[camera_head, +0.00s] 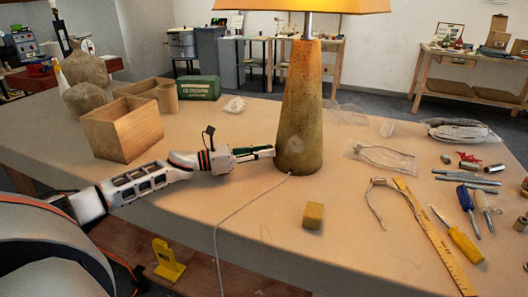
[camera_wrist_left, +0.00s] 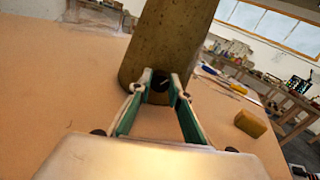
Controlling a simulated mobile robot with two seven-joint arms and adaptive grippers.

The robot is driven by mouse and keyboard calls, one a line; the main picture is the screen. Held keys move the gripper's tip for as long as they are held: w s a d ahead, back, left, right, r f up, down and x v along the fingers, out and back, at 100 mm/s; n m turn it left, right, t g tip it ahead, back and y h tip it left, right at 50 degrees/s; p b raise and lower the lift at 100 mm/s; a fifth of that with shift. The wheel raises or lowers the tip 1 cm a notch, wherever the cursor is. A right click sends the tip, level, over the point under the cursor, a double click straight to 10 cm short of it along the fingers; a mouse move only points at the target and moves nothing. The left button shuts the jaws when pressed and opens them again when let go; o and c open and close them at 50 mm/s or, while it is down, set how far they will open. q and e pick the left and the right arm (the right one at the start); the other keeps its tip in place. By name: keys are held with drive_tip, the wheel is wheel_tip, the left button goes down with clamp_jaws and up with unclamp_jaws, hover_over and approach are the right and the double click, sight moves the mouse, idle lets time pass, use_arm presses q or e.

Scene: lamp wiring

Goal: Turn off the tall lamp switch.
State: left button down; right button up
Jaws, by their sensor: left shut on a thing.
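The tall lamp (camera_head: 303,110) stands upright on the table with a tapered, mottled tan-brown base and an orange shade (camera_head: 320,4), cut off at the top. A thin pale cord (camera_head: 226,222) runs from its foot to the table's front edge. My left gripper (camera_head: 272,152) reaches in from the left, low at the lamp's base. In the left wrist view, its green-lined fingers meet the base on both sides of a small dark round switch spot (camera_wrist_left: 160,84) with a light lever. The gripper is shut on this switch. The head view hides the switch. My right gripper is out of view.
A wooden box (camera_head: 122,130) and green case (camera_head: 199,88) stand left of the lamp. A yellow block (camera_head: 313,215) lies in front; it also shows in the left wrist view (camera_wrist_left: 251,123).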

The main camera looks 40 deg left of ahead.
use_arm(q)
drive_tip(key=n, duration=0.4)
drive_tip(key=shift+r+p, duration=0.15)
drive_tip(key=shift+p, duration=0.25)
drive_tip(key=n+p, duration=0.1)
drive_tip(key=n, duration=0.3)
drive_tip(key=shift+n, duration=0.4)
drive_tip(key=n+p, duration=0.1)
drive_tip(key=n, duration=0.2)
drive_tip(key=shift+n, duration=0.3)
drive_tip(key=shift+n+p, duration=0.7)
drive_tip(key=shift+n, duration=1.2)
drive_tip(key=shift+p, duration=0.35)
drive_tip(key=shift+n, duration=0.3)
